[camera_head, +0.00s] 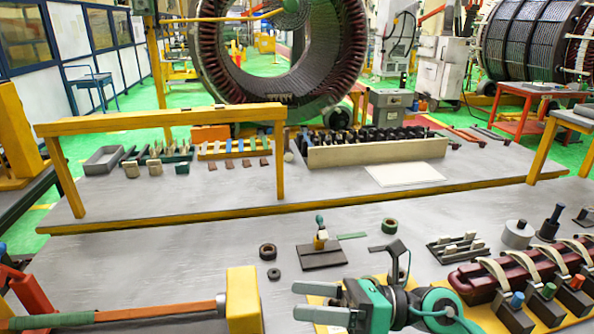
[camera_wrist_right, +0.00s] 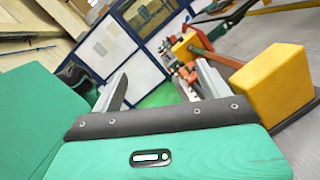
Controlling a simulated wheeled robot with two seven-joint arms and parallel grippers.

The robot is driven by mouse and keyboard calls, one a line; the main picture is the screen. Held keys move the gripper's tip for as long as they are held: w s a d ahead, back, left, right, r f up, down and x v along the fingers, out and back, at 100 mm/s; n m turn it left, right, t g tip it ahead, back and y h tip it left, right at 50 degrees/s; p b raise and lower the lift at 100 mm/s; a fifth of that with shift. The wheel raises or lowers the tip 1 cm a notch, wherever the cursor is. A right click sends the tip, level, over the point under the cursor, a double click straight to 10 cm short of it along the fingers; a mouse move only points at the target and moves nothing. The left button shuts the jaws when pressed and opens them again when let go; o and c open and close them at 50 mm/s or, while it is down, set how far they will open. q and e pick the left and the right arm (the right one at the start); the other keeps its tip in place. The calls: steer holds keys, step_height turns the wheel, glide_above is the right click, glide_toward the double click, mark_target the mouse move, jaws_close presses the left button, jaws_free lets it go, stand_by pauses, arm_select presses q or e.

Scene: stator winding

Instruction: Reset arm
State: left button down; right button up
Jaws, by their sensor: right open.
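My right gripper (camera_head: 304,300) is in the lower middle of the head view, with its two grey fingers pointing left. The fingers are apart and nothing shows between them. The right wrist view also shows this gripper (camera_wrist_right: 163,88), with a gap between its fingers. A large hammer-like tool with a yellow block head (camera_head: 243,300) lies to the left of the fingertips, apart from them in the head view. The yellow block (camera_wrist_right: 275,85) appears right of the fingers in the wrist view. My left gripper is not in view.
A long maroon coil with pale straps (camera_head: 484,280) lies at the right. A dark plate (camera_head: 323,257) with a small upright tool and dark rings (camera_head: 267,250) sit behind the gripper. A yellow frame (camera_head: 165,118) stands across the bench. The grey bench (camera_head: 170,260) is clear at left centre.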

steer(key=w+d+r+m+t+h, duration=0.1)
steer(key=w+d+m+t+h, duration=0.3)
steer(key=m+t, duration=0.7)
steer(key=w+d+r+m+t+h, duration=0.1)
steer(key=w+d+m+t, duration=0.1)
steer(key=d+m+t, duration=0.8)
steer(key=s+d+f+m+g+h, duration=0.1)
steer(key=d+f+m+g+h, duration=0.2)
steer(key=f+m+h, duration=0.6)
steer(key=s+d+f+m+g+h, duration=0.1)
steer(key=d+f+m+g+h, duration=0.2)
steer(key=f+m+h, duration=0.5)
steer(key=s+f+m+g+y, duration=0.3)
steer(key=s+f+m+g, duration=0.7)
steer(key=s+f, duration=0.8)
step_height(320, 180, down, 30)
steer(key=s+n+g, duration=0.2)
steer(key=n+g, duration=0.1)
steer(key=s+d+f, duration=0.2)
steer(key=s+f, duration=0.7)
steer(key=f, duration=0.1)
steer(key=s+d+f+g, duration=0.1)
steer(key=s+d+f, duration=0.1)
steer(key=s+f, duration=0.7)
steer(key=shift+s+f+g, duration=0.3)
steer(key=shift+s+f, duration=0.1)
steer(key=shift+s, duration=0.2)
